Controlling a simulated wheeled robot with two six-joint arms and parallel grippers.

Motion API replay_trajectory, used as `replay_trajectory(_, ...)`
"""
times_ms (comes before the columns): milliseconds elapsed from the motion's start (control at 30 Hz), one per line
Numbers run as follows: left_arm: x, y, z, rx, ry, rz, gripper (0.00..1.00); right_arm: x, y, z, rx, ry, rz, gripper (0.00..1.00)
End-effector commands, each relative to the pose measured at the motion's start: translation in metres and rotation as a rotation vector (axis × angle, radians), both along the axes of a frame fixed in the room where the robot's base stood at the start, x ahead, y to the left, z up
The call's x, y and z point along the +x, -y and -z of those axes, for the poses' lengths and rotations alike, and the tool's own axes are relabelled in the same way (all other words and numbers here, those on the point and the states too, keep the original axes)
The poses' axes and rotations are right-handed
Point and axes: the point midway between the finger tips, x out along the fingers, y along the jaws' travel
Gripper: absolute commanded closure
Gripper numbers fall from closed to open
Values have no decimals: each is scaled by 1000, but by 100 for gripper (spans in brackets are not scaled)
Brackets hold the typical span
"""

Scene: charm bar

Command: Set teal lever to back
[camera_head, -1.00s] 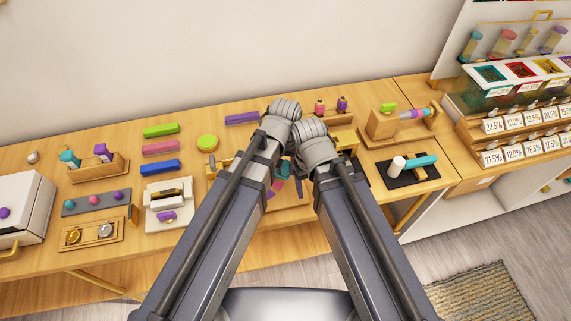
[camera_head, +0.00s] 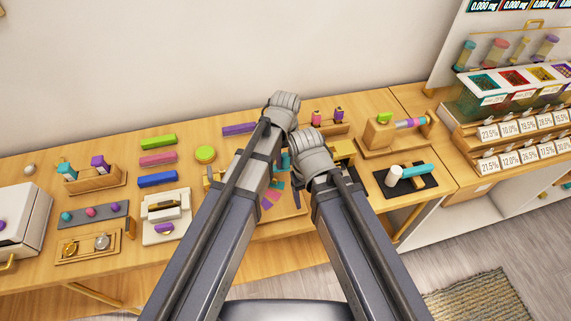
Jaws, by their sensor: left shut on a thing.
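A teal piece (camera_head: 285,161) shows in the gap between my two wrists, over a wooden stand in the middle of the table. It may be the teal lever; most of it is hidden, so its position cannot be read. My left gripper (camera_head: 283,110) is at the back of this stand. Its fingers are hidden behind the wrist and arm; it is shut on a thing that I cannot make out. My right gripper (camera_head: 315,158) is nearer and a little to the right, over the stand's right part, with its fingers hidden.
At the left, a wooden holder (camera_head: 98,184) carries a teal and a purple piece. Green, pink and blue bars (camera_head: 157,179) lie left of my arms. A black mat (camera_head: 423,187) with a white-and-teal mallet and a wooden press (camera_head: 378,134) are at the right.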

Motion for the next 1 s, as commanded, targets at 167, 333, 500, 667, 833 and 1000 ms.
replay_trajectory(167, 11, -2, 1, 0, 1, 6, 100, 0, 0, 1, 0, 0, 0, 28)
replay_trajectory(333, 15, -3, 1, 0, 1, 7, 100, 0, 0, 1, 0, 0, 0, 28)
replay_trajectory(500, 16, -3, 1, 0, 1, 8, 100, 0, 0, 1, 0, 0, 0, 28)
replay_trajectory(667, 16, -3, 1, 0, 2, 9, 100, 0, 0, 1, 0, 0, 0, 28)
replay_trajectory(833, 16, -3, 1, 0, 2, 9, 58, 0, 0, 1, 0, 0, 0, 28)
replay_trajectory(1000, 15, -3, 1, -1, 1, 8, 39, 0, 0, 0, 0, 0, 0, 28)
